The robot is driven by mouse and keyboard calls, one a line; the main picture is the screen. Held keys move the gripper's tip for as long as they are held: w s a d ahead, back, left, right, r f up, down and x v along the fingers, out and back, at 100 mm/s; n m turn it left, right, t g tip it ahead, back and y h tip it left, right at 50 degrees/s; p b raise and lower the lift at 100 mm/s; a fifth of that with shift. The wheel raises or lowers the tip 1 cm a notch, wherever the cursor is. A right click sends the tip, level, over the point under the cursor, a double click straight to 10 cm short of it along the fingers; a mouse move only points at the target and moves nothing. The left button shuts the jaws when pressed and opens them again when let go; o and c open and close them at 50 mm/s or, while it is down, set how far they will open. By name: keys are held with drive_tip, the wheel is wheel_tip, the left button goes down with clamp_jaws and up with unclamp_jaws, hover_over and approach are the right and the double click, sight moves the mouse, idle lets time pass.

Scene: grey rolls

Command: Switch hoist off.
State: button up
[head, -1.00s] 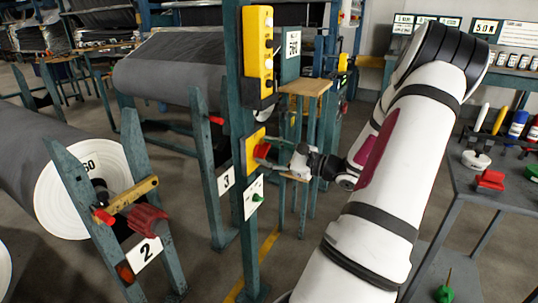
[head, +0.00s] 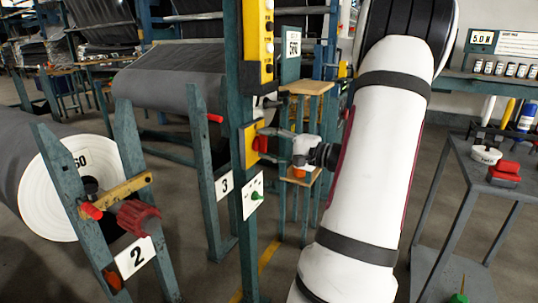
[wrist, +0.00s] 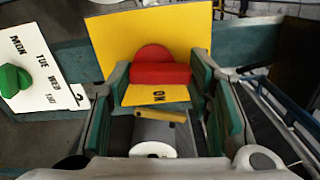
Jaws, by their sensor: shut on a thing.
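The red switch knob (head: 262,144) sits on a yellow plate (head: 249,150) on the teal post. In the wrist view the red knob (wrist: 160,74) has a round back and a straight bar across it. The yellow plate (wrist: 130,40) shows the word ON, upside down, just below the bar. My gripper (head: 267,142) reaches the knob from the right. In the wrist view its two fingers (wrist: 160,80) stand at the left and right ends of the bar, shut on it. The fingers partly hide the knob in the head view.
A yellow button box (head: 258,45) hangs above on the same post. Below the plate is a white day card (head: 252,195) with a green knob (head: 256,196). A grey roll (head: 45,160) on a stand is at left. A grey table (head: 480,175) with small items is at right.

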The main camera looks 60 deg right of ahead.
drive_tip(key=shift+a+f+n+b, duration=0.1)
drive_tip(key=shift+n+b, duration=0.55)
drive_tip(key=shift+n, duration=0.05)
drive_tip(key=o, duration=1.1)
drive_tip(key=shift+o, duration=0.2)
drive_tip(key=s+d, duration=0.1)
drive_tip(key=s, duration=1.1)
